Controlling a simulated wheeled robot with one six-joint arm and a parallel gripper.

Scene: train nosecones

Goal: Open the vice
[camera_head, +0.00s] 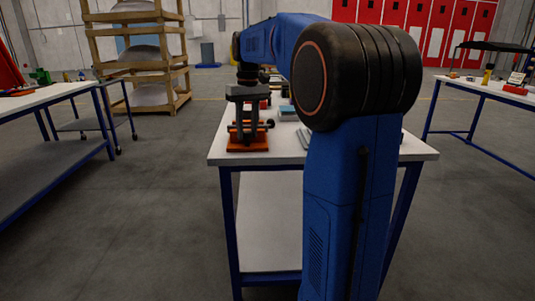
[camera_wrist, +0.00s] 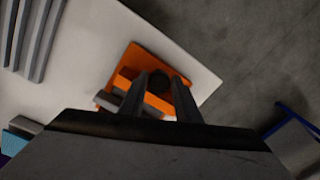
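The vice has an orange base (camera_head: 248,143) and stands near the left front corner of the white work table in the head view. My gripper (camera_head: 249,108) points down directly over it and hides part of it. In the wrist view the orange vice (camera_wrist: 143,62) lies beyond my two grey fingers (camera_wrist: 160,82). The fingers are apart, with a dark rounded part of the vice (camera_wrist: 158,80) showing between their tips. I cannot tell whether the fingers touch it. The jaw opening of the vice is not clear.
The white table (camera_head: 228,158) has a small blue-and-grey item (camera_head: 288,112) right of the vice. In the wrist view grey bars (camera_wrist: 38,35) lie at upper left. Other tables stand at left (camera_head: 45,95) and right (camera_head: 485,88), with open floor between.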

